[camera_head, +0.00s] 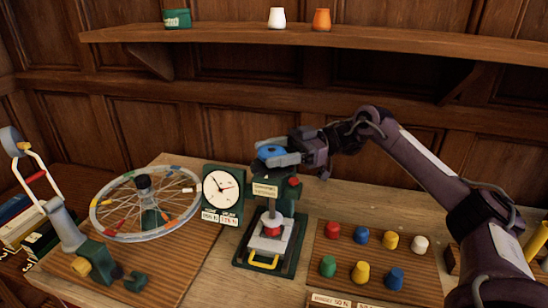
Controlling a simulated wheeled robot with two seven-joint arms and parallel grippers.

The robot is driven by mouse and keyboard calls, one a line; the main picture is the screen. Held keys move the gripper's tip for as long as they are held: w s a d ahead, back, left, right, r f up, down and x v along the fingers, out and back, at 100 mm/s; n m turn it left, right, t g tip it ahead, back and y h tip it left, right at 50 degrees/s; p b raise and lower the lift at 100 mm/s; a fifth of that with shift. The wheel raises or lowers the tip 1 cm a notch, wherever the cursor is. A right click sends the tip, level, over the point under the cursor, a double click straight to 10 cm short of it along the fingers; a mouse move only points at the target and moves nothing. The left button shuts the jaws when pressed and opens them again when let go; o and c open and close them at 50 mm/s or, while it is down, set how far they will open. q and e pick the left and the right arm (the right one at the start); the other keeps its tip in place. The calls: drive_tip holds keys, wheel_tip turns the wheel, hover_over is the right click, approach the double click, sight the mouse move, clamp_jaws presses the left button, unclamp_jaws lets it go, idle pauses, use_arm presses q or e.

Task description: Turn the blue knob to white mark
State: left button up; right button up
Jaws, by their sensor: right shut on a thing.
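The blue knob (270,150) sits on top of a dark green press-like device (289,203) in the middle of the bench. My right gripper (277,157) reaches in from the right and is shut on the blue knob. Its grey fingers cover part of the knob, and I cannot make out the white mark or which way the knob points. My left gripper is not in view.
A dial gauge (222,189) stands close left of the device, and a spoked wheel (145,203) farther left. A wooden board (336,262) with several coloured pegs lies to the right. A shelf (230,35) runs along the wall above.

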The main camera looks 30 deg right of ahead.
sight(285, 149)
drive_tip(key=shift+r, duration=0.1)
idle(0.6)
drive_tip(key=o, duration=1)
drive_tip(key=shift+a, duration=0.1)
drive_tip(key=shift+b+v, duration=0.7)
drive_tip(key=shift+v, duration=3.2)
drive_tip(key=shift+w, duration=0.15)
